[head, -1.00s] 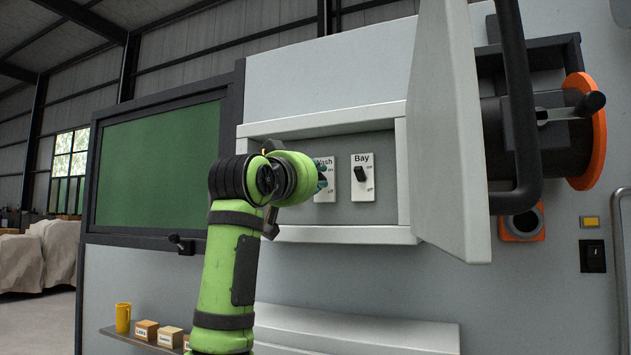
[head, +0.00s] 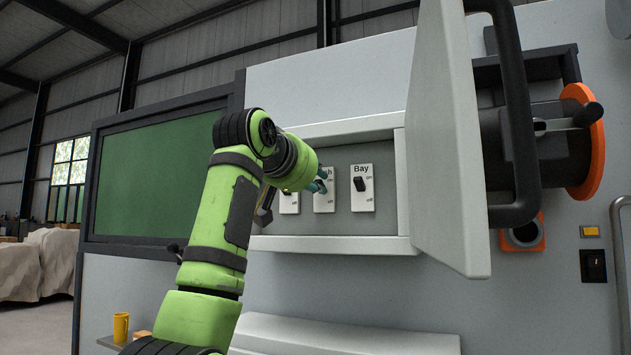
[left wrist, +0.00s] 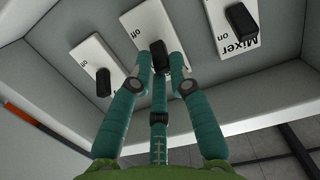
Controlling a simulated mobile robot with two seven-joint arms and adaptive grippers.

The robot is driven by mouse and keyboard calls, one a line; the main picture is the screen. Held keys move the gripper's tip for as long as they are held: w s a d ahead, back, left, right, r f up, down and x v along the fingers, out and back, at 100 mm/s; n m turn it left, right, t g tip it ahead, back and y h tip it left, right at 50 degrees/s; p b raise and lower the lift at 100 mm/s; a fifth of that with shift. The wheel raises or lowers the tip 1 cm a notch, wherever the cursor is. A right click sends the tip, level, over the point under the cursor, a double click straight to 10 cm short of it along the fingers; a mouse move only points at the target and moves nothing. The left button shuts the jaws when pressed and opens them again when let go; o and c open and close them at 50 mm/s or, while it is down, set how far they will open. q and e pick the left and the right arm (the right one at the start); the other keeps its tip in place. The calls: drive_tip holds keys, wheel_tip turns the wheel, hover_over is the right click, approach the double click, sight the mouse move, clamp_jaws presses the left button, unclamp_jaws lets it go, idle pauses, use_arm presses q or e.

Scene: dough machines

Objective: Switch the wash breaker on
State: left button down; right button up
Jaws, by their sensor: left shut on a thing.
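The wash breaker, a white plate with a black lever, is the middle one in the recessed box in the head view (head: 325,204). Its label is mostly hidden behind my wrist. My left gripper (head: 321,182) reaches it from the left, with teal fingertips at the plate. In the left wrist view, which is upside down, the teal fingers (left wrist: 164,80) are shut around the black wash lever (left wrist: 160,55). An "off" mark shows above the lever there. Fingers cover part of the plate, so I cannot tell the lever's exact position. My right gripper is not in view.
The bay breaker (head: 362,190) is just right of wash; the mixer breaker (left wrist: 240,20) is on its other side. The box's open door (head: 447,140) stands out at the right. A green board (head: 155,170) is at the left.

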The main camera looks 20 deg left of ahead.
use_arm(q)
drive_tip(key=c, duration=1.2)
unclamp_jaws()
drive_tip(key=shift+a, duration=0.1)
drive_tip(key=shift+c, duration=0.2)
drive_tip(key=shift+w+a, duration=0.1)
drive_tip(key=s+r, duration=0.1)
drive_tip(key=s, duration=1.1)
drive_tip(key=shift+a+r, duration=0.15)
drive_tip(key=shift+a, duration=0.05)
drive_tip(key=shift+w, duration=0.1)
